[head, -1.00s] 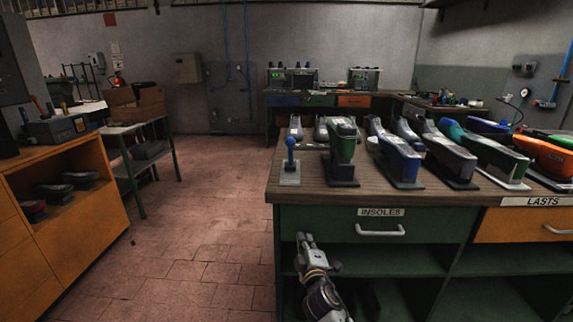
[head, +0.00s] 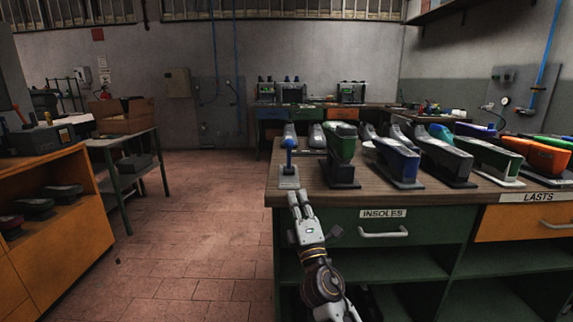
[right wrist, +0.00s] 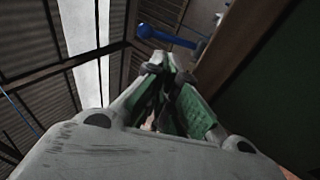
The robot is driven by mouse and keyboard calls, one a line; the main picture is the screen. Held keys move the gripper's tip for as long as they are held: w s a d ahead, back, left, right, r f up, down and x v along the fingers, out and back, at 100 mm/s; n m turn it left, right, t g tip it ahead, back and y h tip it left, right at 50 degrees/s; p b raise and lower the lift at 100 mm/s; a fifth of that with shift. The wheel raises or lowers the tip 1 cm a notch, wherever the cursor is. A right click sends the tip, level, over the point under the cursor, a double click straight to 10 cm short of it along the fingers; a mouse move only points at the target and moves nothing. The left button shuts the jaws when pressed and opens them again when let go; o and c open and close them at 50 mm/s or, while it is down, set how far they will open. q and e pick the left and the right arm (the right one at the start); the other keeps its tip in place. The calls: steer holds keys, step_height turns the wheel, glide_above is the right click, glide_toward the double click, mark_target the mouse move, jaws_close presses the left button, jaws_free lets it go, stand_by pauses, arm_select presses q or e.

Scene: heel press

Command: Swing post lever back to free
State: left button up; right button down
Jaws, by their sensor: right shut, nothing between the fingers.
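The post lever (head: 289,152) is blue with a round knob on top. It stands upright on a grey base plate (head: 288,178) at the front left corner of the workbench. In the right wrist view the blue lever (right wrist: 168,38) shows beyond the fingertips, with its knob to the left. My right gripper (head: 299,195) points up in front of the bench's front edge, just below the base plate. Its fingers are shut and empty, and they look apart from the lever. The fingertips also show in the right wrist view (right wrist: 167,65). My left gripper is out of view.
Several shoe lasts on dark stands, such as a green one (head: 341,148), line the workbench (head: 312,190) right of the lever. The bench edge and the INSOLES drawer (head: 345,226) are close to my right gripper. The floor (head: 205,225) to the left is open.

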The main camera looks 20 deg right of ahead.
steer(key=shift+a+r, duration=0.1)
steer(key=shift+r, duration=0.05)
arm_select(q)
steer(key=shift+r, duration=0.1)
arm_select(e)
steer(key=shift+w, duration=0.1)
glide_toward(289, 156)
steer(key=shift+w+a+r+p, duration=0.3)
steer(key=shift+w+r, duration=0.25)
steer(key=shift+r, duration=0.15)
steer(key=shift+w+a+r+p, duration=0.3)
steer(key=shift+w+r, duration=0.2)
steer(key=shift+r, duration=0.2)
steer(key=shift+x, duration=1.5)
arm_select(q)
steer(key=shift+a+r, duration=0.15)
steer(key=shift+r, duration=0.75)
arm_select(e)
steer(key=shift+w+r, duration=0.15)
steer(key=shift+w, duration=0.3)
